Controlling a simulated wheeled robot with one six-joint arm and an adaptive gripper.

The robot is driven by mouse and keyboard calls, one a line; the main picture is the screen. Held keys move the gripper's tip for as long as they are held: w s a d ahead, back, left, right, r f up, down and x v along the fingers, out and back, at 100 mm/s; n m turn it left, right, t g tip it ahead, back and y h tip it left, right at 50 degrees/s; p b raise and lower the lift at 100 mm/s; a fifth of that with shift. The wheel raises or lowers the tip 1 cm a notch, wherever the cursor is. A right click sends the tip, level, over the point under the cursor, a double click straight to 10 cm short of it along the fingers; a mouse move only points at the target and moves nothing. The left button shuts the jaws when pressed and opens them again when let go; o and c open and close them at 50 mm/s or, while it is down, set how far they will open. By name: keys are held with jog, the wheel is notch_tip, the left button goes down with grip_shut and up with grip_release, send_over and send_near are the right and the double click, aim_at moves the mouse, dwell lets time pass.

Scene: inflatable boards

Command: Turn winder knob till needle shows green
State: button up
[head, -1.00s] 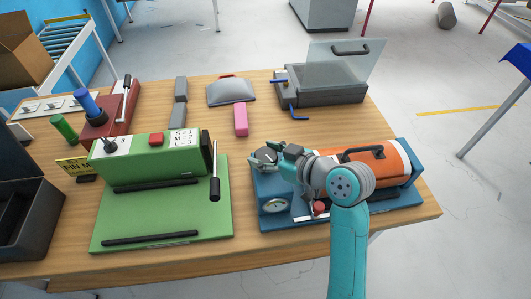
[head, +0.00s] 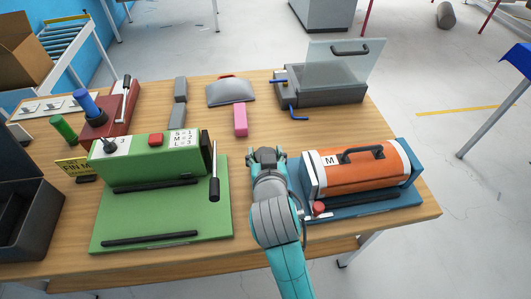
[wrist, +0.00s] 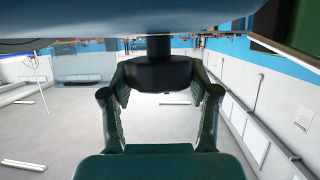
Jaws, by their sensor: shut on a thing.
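The winder is a blue base (head: 370,211) at the table's right, carrying an orange roll (head: 362,174) with a black handle and an "M" label. My gripper (head: 266,154) is at the base's left end, and my forearm covers that end. In the wrist view my gripper's fingers (wrist: 160,85) are shut on a dark knob (wrist: 158,73), one finger on each side. The knob's short shaft runs up to a blue surface. In the head view the knob and the gauge are hidden behind my arm, so the needle cannot be read.
A red button (head: 319,208) sits on the base's front, close right of my arm. A green machine (head: 150,160) with a black-handled lever (head: 214,188) stands close on the left. A pink block (head: 240,120) and a grey clear-lidded box (head: 318,95) lie behind.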

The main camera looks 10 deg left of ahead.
jog(key=m+h, duration=0.5)
jog(key=h, duration=0.1)
jog(key=shift+f+g, duration=0.1)
jog(key=shift+g, duration=0.2)
dwell(0.4)
jog(key=o, duration=1.2)
jog(key=shift+s, duration=0.1)
jog(key=v, duration=1.1)
jog(key=shift+s+a, duration=0.2)
jog(key=shift+s, duration=0.2)
